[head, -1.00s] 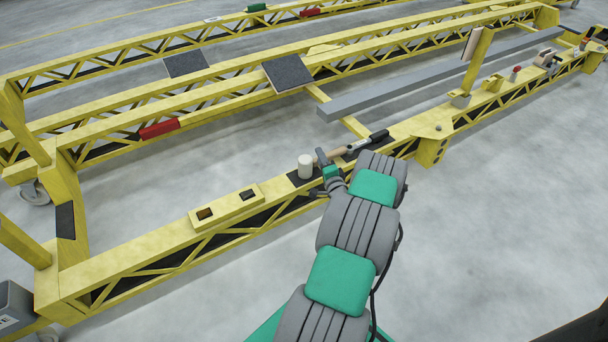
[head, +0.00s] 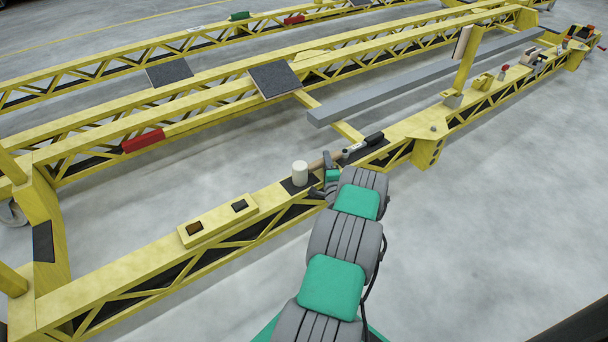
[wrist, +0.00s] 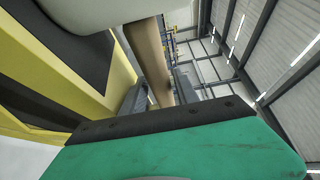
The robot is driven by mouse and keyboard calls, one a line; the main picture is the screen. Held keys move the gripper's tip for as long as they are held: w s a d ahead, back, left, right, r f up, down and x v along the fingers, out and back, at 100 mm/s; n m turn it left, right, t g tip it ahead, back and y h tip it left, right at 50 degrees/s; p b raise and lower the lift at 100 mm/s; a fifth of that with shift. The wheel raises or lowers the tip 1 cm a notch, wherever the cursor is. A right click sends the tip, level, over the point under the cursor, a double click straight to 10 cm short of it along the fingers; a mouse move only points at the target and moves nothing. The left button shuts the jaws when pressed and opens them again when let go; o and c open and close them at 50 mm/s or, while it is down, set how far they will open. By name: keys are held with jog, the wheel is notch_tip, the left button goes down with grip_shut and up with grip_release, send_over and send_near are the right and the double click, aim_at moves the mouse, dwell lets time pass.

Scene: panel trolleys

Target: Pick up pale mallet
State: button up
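The pale mallet has a whitish cylindrical head (head: 300,173) and a light brown wooden handle (head: 317,163). It rests on a dark pad on the near yellow beam, the head standing at the left end of the handle. My gripper (head: 324,177) is at the mallet, just right of the head, partly hidden by my arm. In the wrist view the pale head (wrist: 158,10) fills the top, and the handle (wrist: 150,55) runs down between the two grey fingers of my gripper (wrist: 160,92). The fingers look spread around the handle; their contact with it is unclear.
A black-ended tool (head: 364,144) lies on the beam just right of the mallet. A yellow block with two dark insets (head: 218,219) sits to the left. A grey bar (head: 420,80) and an upright yellow post (head: 466,62) stand beyond. The floor in front is clear.

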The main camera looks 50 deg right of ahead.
jog(key=shift+c, duration=0.5)
grip_shut()
dwell(0.8)
jog(key=shift+r, duration=0.1)
